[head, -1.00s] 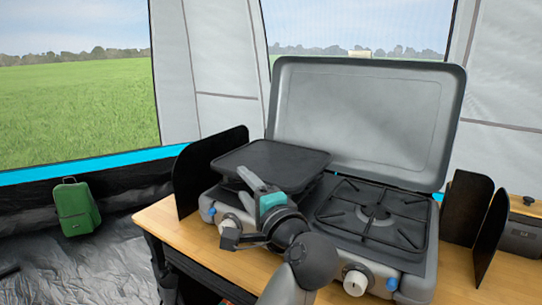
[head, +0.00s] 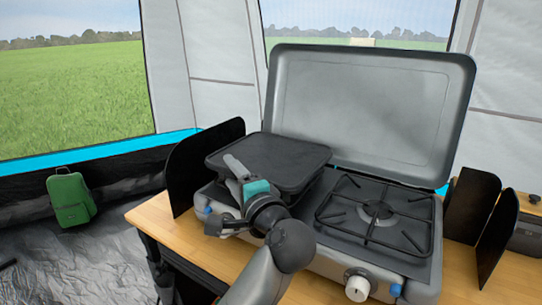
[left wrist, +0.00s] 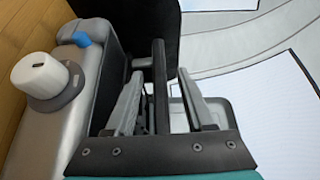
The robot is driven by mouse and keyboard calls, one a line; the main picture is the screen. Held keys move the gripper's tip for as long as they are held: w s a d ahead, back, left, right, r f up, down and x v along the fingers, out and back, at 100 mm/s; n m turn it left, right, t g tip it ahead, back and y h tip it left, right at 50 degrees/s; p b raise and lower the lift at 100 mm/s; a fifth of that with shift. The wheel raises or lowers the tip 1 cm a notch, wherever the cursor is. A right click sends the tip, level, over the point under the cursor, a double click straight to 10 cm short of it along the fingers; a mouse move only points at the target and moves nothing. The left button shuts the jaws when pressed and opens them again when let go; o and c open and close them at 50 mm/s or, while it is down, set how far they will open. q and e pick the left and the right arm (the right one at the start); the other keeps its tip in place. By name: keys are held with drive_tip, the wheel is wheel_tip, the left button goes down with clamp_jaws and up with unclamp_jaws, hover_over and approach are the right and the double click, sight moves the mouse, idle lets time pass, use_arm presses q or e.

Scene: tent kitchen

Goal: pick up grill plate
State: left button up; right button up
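The grill plate (head: 275,155) is a dark, flat, rounded rectangle lying over the left burner of the grey camping stove (head: 330,262). My left gripper (head: 236,172) is at the plate's front left edge, with one finger showing above the plate's surface. In the left wrist view, the two grey fingers of my left gripper (left wrist: 163,100) are apart. The plate (left wrist: 159,85) stands edge-on as a dark bar between them, with gaps visible at both sides. The lower finger is mostly hidden in the head view. My right gripper is not in view.
The stove's raised lid (head: 365,105) stands behind the plate. A black upright panel (head: 195,165) is close at the left, and others (head: 470,205) stand at the right. The right burner grate (head: 375,212) is bare.

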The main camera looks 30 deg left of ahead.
use_arm(q)
clamp_jaws()
idle(1.1)
drive_tip(key=shift+r, duration=0.1)
